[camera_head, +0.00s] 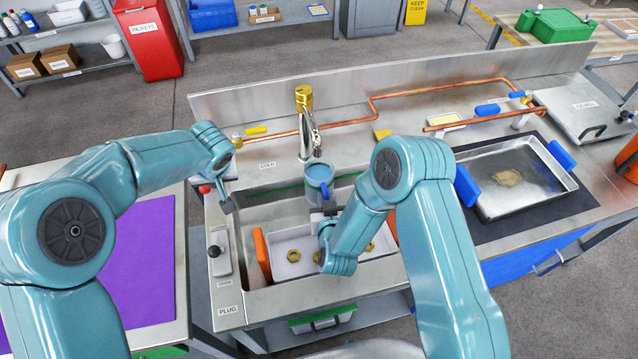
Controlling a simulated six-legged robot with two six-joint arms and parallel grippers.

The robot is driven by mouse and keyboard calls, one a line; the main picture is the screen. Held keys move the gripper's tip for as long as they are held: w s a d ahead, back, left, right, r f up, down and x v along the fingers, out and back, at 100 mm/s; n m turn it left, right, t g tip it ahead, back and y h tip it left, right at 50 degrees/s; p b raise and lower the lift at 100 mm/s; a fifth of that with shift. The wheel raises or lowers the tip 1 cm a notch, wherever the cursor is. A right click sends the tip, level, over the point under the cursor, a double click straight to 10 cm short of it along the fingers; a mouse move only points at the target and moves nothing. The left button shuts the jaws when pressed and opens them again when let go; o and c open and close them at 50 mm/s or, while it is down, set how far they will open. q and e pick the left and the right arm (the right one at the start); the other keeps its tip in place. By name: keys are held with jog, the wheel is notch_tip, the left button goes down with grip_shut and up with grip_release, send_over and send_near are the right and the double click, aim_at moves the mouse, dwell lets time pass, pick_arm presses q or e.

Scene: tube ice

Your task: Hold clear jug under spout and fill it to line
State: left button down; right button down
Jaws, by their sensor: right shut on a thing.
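The clear jug (318,174) looks blue-tinted, with a blue handle on its right side. It is upright over the sink, right under the spout (310,140) of the brass-topped tap. A bluish surface shows inside its rim; I cannot make out a fill line or a stream. My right gripper (323,213) is shut on the jug at its near side, and my own wrist partly hides the grip. My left gripper (227,206) hangs at the sink's left edge, apart from the jug; its jaws are too small to read.
A yellow lever (257,130) is on the copper pipe left of the tap. A metal pan (500,205) with blue grips stands on the right.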

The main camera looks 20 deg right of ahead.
jog(key=s+b, duration=0.2)
jog(key=s, duration=1)
jog(key=shift+s, duration=0.3)
dwell(0.7)
jog(key=shift+s, duration=0.1)
dwell(0.4)
